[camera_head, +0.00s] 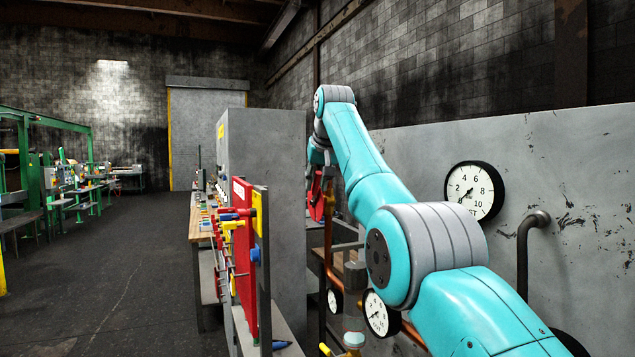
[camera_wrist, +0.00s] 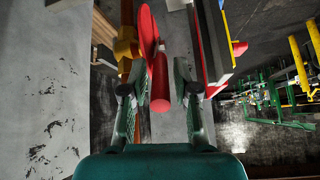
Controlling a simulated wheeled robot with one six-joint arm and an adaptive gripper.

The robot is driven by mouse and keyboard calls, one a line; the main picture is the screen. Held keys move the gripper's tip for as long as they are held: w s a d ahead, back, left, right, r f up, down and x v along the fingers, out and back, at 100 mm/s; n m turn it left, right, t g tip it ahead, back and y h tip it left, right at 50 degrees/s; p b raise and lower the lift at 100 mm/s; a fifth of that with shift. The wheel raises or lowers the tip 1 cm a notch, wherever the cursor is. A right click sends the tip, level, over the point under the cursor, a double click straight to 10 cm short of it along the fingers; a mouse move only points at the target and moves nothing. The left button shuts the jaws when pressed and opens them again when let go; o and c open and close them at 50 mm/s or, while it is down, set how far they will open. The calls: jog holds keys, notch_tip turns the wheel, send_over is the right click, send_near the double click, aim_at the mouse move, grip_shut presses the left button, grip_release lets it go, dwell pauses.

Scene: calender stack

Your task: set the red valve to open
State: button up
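The red valve (camera_head: 317,195) shows in the head view as a red disc-like part beside the end of my arm, partly hidden. In the wrist view, the red valve (camera_wrist: 147,35) has a thin rounded plate and a red cylinder that reaches down between my fingers. My gripper (camera_wrist: 159,91) is open, with one green finger on each side of the red cylinder. A gap shows between the cylinder and the right finger; contact at the left finger is hard to tell. In the head view my gripper (camera_head: 320,160) is small and dark. The valve's setting cannot be read.
A red board (camera_head: 243,260) with hanging tools stands left of the valve. A grey panel with a round gauge (camera_head: 474,192) and a bent pipe (camera_head: 532,225) is at right. A copper pipe (camera_head: 328,240) and a lower gauge (camera_head: 376,314) are close by. The left floor is open.

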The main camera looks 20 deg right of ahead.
jog(key=shift+r, duration=0.1)
jog(key=v, duration=1.2)
